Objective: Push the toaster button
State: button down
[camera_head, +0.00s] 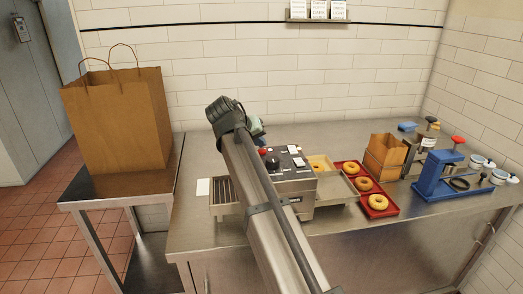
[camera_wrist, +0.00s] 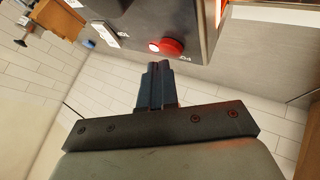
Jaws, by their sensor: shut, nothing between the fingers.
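The toaster (camera_head: 294,181) is a steel box with a dark top on the counter, partly hidden by my arm in the head view. A red button (camera_head: 262,152) shows on it beside my arm. In the wrist view the red button (camera_wrist: 171,46) sits on the toaster's dark panel (camera_wrist: 135,22), lit at one side. My gripper (camera_wrist: 158,68) is shut and empty. Its fingertips appear just below the button in the wrist view, with a small visible gap; whether they touch it in depth I cannot tell. In the head view my arm hides the fingers.
A red tray (camera_head: 381,211) with bagels lies right of the toaster. A small paper bag (camera_head: 385,156) and a blue slicer-like device (camera_head: 437,181) stand further right. A large paper bag (camera_head: 117,120) stands on the left side table (camera_head: 125,187). The tiled wall is behind.

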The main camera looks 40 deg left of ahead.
aim_at(260, 151)
jog(key=shift+f, duration=0.2)
dwell(0.4)
jog(key=shift+f, duration=0.25)
jog(key=shift+r, duration=0.45)
dwell(0.4)
jog(key=shift+r, duration=3.05)
